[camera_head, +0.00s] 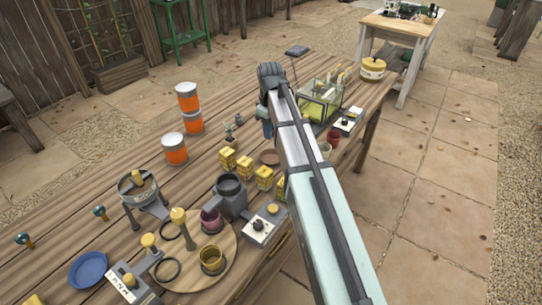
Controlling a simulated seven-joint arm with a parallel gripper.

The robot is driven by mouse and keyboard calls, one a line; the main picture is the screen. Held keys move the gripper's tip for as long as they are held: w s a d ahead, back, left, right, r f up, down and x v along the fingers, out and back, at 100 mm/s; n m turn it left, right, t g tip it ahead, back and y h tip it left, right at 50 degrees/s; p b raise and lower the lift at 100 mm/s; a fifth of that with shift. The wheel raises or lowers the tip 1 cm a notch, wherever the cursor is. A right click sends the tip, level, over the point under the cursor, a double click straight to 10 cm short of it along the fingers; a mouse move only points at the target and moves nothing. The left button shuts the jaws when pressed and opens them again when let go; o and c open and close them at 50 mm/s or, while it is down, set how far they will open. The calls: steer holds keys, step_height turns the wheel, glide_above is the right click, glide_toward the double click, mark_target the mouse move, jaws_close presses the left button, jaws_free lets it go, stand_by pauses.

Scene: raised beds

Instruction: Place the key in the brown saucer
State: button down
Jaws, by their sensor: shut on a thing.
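The brown saucer (268,158) is a small round dish on the wooden table, just left of my arm, behind the row of yellow blocks. My arm crosses from the lower right, and my gripper (267,130) hangs down from its far end, a little beyond the saucer in the picture. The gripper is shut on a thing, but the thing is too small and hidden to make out. I cannot pick out the key anywhere on the table.
Yellow blocks (264,178) and a grey mug (230,190) stand in front of the saucer. Orange-banded cans (174,149) stand to the left. A glass box (320,100) is right of my arm. A blue bowl (88,270) lies front left; the left tabletop is mostly clear.

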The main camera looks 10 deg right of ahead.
mark_target(271, 159)
steer(key=shift+d+f, duration=0.1)
steer(key=shift+f, duration=4.9)
steer(key=shift+f, duration=0.1)
steer(key=c, duration=1)
jaws_free()
steer(key=shift+c, duration=0.2)
step_height(271, 159, up, 12)
steer(key=shift+r, duration=0.15)
